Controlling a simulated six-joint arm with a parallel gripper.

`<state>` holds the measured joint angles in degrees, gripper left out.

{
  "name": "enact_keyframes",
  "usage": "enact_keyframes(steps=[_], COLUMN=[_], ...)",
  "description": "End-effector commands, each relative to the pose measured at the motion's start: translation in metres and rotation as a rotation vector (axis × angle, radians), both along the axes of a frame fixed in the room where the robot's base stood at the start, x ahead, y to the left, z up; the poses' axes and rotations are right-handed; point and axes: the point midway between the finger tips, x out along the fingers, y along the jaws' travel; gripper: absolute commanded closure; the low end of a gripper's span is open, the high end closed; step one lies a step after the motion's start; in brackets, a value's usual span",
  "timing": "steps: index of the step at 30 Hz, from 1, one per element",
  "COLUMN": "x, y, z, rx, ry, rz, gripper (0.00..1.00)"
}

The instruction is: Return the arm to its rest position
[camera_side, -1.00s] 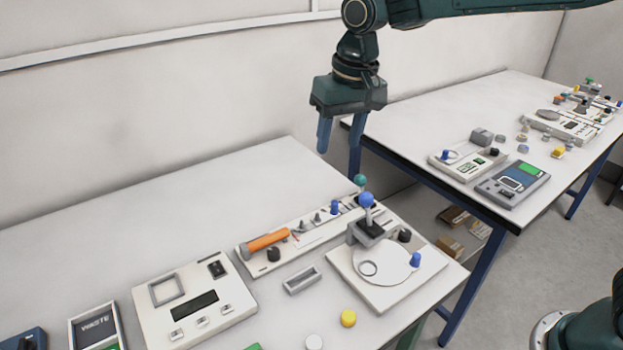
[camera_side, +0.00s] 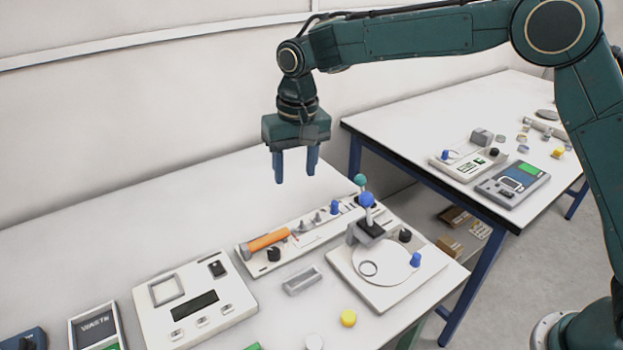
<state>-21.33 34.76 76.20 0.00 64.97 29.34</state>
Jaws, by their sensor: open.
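My gripper (camera_side: 295,168) hangs in the air over the back of the near table (camera_side: 190,205), pointing down. Its two blue fingers are apart, and nothing is between them. It is above and behind the long white rack (camera_side: 315,243) that holds an orange-handled tool (camera_side: 269,240). The gripper is clear of everything on the table.
A display box (camera_side: 190,325) and a waste tray (camera_side: 70,335) are at front left. A second table (camera_side: 400,127) with instruments stands behind. The near table's back left is bare.

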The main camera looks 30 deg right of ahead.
Motion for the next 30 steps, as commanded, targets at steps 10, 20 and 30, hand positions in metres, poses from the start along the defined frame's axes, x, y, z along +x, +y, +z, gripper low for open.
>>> enact_keyframes(steps=[10,20,30], x=[0.013,0.022,0.024], y=[0.023,0.044,0.050], z=[-0.031,-0.062,-0.108], rx=[-0.010,-0.022,-0.026], ry=[0.031,0.059,0.069], rz=[-0.009,-0.018,-0.024], gripper=[0.52,0.52,0.52])
